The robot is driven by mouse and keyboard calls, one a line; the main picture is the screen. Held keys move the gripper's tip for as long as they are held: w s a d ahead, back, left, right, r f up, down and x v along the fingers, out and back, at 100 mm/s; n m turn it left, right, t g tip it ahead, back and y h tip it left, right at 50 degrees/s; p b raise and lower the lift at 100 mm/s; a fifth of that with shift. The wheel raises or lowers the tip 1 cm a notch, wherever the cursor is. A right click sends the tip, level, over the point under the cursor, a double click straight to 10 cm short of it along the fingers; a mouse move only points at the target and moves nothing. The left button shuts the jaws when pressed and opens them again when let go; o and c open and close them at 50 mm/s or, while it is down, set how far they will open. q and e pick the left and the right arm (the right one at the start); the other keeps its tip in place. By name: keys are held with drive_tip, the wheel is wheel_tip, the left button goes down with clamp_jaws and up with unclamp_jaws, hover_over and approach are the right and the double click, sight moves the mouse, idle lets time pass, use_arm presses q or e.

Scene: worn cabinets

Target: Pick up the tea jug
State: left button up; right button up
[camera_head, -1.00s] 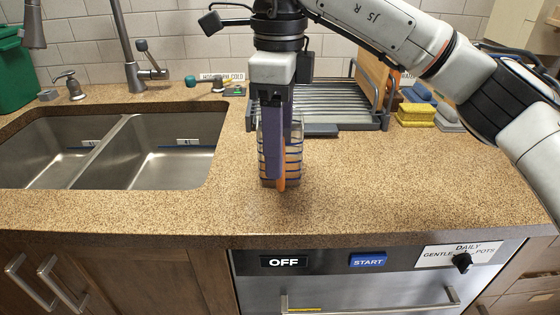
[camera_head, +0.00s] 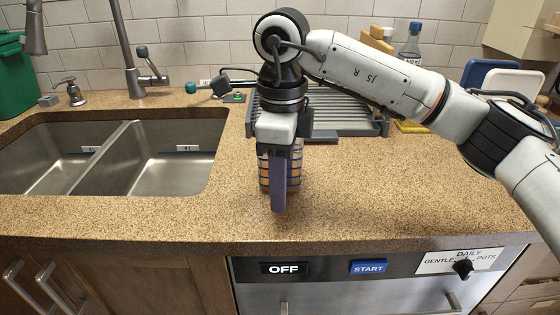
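The tea jug (camera_head: 294,172) appears as a clear vessel with dark blue bands and orange-yellow showing between them. It stands upright on the speckled counter, left of centre and right of the sink. My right gripper (camera_head: 279,196) points down directly in front of the jug and covers its middle and much of its top. One purple finger shows clearly; the other finger is hidden or not distinct. I cannot tell whether the fingers are closed on any part of the jug. The jug's handle is not distinguishable behind the gripper. My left gripper is not in view.
A double sink (camera_head: 120,155) with a tall faucet (camera_head: 130,60) lies to the left. A grey dish rack (camera_head: 340,118) stands behind the jug. Bottles and boards are at the back right, partly behind my arm. Counter right of the jug is clear. A dishwasher (camera_head: 365,285) is below.

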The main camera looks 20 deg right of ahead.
drive_tip(key=c, duration=0.8)
drive_tip(key=shift+r, duration=0.25)
drive_tip(key=shift+r+p, duration=0.45)
drive_tip(key=shift+r, duration=4.3)
